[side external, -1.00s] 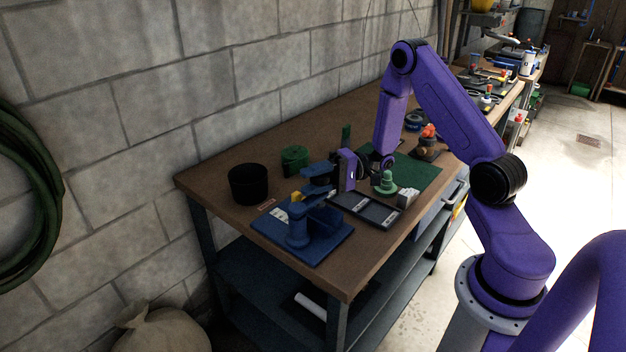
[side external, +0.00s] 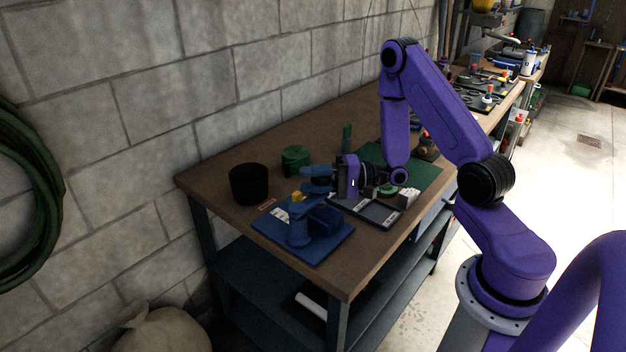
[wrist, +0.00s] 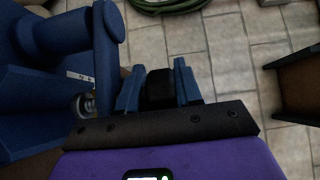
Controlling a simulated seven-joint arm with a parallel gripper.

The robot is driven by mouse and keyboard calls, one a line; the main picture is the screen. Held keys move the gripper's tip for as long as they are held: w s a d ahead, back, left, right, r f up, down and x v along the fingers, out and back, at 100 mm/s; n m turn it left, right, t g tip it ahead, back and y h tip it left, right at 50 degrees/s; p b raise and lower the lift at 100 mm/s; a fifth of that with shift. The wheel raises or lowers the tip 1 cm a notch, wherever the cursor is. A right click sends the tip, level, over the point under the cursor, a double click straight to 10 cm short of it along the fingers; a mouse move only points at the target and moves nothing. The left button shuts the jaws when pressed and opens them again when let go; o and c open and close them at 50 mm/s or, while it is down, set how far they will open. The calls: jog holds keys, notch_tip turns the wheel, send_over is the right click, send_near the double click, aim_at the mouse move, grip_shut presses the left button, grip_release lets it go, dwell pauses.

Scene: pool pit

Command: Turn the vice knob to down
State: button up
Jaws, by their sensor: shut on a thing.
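The blue vice (side external: 302,228) stands on a blue base plate near the front left of the bench. It also fills the left of the wrist view (wrist: 60,38). My gripper (side external: 318,178) reaches in from the right at the top of the vice. In the wrist view its two blue fingers (wrist: 158,90) are on either side of a black knob (wrist: 160,88) and are shut on it. Which way the knob points cannot be made out, as the fingers and gripper body cover much of it.
A black pot (side external: 249,184) and a green round container (side external: 295,159) stand behind the vice. A dark tray (side external: 378,213) lies to the right, in front of a green mat (side external: 425,174). The bench's front edge is close to the vice.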

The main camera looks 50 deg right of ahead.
jog(key=shift+w+d+r+m+t+h, duration=0.1)
jog(key=shift+r+m+t+h, duration=0.05)
jog(key=shift+m+t+h, duration=0.3)
jog(key=shift+w+d+r+m+t+h, duration=0.1)
jog(key=shift+m+t+h, duration=0.25)
jog(key=shift+t+h, duration=0.1)
jog(key=shift+t, duration=0.3)
jog(key=o, duration=0.9)
jog(key=shift+f, duration=0.1)
jog(key=shift+g, duration=0.4)
